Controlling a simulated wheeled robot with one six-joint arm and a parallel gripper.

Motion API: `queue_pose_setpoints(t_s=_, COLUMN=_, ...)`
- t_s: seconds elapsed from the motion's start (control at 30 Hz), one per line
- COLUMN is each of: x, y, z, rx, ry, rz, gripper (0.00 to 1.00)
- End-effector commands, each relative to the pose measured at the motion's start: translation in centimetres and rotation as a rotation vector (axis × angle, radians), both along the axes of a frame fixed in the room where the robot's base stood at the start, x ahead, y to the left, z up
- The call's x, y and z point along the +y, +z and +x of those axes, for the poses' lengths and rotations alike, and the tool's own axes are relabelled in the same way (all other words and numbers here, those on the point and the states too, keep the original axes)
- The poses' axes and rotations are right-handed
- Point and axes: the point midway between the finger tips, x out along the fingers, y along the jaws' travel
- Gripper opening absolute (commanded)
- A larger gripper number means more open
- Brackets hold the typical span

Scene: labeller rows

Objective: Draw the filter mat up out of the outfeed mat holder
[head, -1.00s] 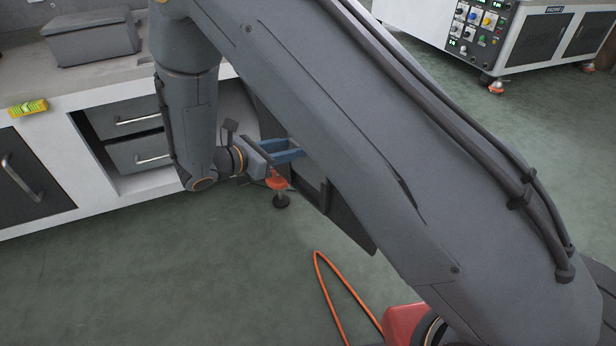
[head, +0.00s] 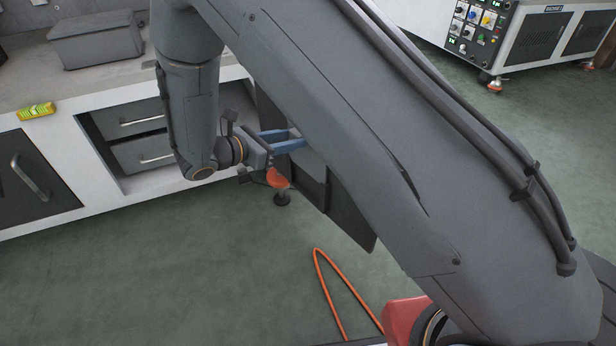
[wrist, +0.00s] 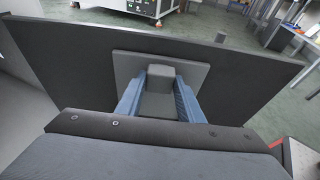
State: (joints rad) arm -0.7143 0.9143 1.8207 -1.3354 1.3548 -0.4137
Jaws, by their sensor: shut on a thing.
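The filter mat appears as a broad, thin dark panel (wrist: 72,68) across the wrist view, with a grey plate and a block-shaped grip (wrist: 160,76) at its middle. My gripper (wrist: 158,88) has its two blue fingers on either side of that grip and is shut on it. In the head view my gripper (head: 291,139) shows beside the cabinet, partly behind my arm. The dark panel (head: 352,213) shows below my arm there, largely covered by it. I cannot make out the outfeed mat holder, or whether the panel still touches it.
A white cabinet with grey drawers (head: 141,157) stands close on the left. A yellow-green level (head: 36,110) and a grey box (head: 96,38) rest on its top. An orange foot (head: 277,179) is just below my gripper. An orange cable (head: 325,288) lies on the green floor.

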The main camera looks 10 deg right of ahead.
Motion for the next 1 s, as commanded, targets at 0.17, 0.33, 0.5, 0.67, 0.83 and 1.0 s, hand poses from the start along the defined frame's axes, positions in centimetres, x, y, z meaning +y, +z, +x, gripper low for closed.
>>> queue_pose_setpoints(t_s=0.17, x=0.0, y=0.8, z=0.0, rx=0.000, ry=0.000, rz=0.000, gripper=0.07)
queue_pose_setpoints(t_s=0.33, x=0.0, y=1.4, z=0.0, rx=-0.001, ry=0.000, rz=0.001, gripper=0.07)
queue_pose_setpoints(t_s=0.5, x=0.0, y=2.0, z=0.0, rx=-0.001, ry=0.000, rz=0.001, gripper=0.07)
queue_pose_setpoints(t_s=0.67, x=0.0, y=2.6, z=0.0, rx=-0.001, ry=0.000, rz=0.001, gripper=0.07)
queue_pose_setpoints(t_s=0.83, x=0.0, y=3.2, z=0.0, rx=-0.001, ry=0.000, rz=0.001, gripper=0.07)
queue_pose_setpoints(t_s=1.0, x=0.0, y=3.8, z=0.0, rx=-0.001, ry=0.000, rz=0.001, gripper=0.07)
